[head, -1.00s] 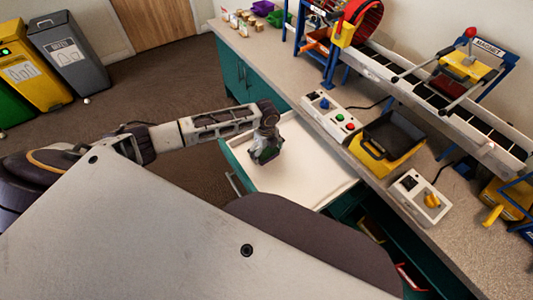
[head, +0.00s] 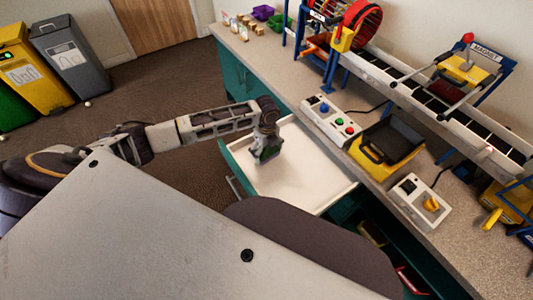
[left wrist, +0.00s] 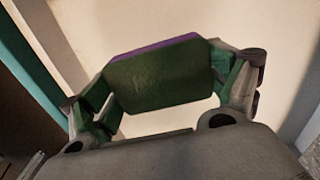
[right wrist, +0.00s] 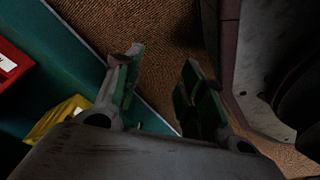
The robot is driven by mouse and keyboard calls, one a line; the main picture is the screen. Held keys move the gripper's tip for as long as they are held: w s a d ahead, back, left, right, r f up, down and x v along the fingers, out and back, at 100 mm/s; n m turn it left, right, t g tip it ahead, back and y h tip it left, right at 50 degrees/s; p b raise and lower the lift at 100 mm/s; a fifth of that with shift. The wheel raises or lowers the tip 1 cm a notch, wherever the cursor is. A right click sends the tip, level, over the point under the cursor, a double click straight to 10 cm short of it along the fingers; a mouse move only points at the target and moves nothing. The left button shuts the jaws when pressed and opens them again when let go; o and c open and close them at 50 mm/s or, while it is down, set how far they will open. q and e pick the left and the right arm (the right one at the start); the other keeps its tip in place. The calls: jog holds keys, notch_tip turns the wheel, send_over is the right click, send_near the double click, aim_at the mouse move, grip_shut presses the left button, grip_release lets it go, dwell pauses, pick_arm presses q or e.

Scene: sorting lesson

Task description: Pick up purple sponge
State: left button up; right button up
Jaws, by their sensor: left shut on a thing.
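The purple sponge (left wrist: 160,75) shows in the left wrist view as a block with a dark green face and a thin purple edge. My left gripper (left wrist: 165,85) is shut on it, with a green-padded finger at each end. In the head view my left gripper (head: 266,155) is over the open white drawer (head: 300,178); the sponge is hard to make out there. I cannot tell whether the sponge touches the drawer floor. My right gripper (right wrist: 160,85) is open and empty in the right wrist view, above the carpet beside a teal cabinet side.
The counter (head: 330,150) beside the drawer carries a button box (head: 332,121), a yellow bin (head: 386,143), a switch box (head: 418,200) and a conveyor (head: 430,90). A lower open drawer with red and yellow things (right wrist: 55,122) is near my right gripper.

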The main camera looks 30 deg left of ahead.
aim_at(267, 150)
pick_arm(q)
notch_tip(267, 150, up, 7)
jog(key=shift+f+p, duration=0.15)
jog(key=shift+p, duration=0.35)
pick_arm(e)
jog(key=shift+s+d+f, duration=0.3)
jog(key=shift+s, duration=0.25)
jog(key=shift+s+d+f, duration=0.3)
jog(key=shift+s, duration=0.25)
pick_arm(q)
jog(key=shift+o, duration=0.2)
jog(key=c, duration=0.3)
pick_arm(e)
jog(key=shift+a, duration=0.1)
pick_arm(q)
jog(key=shift+n, duration=0.3)
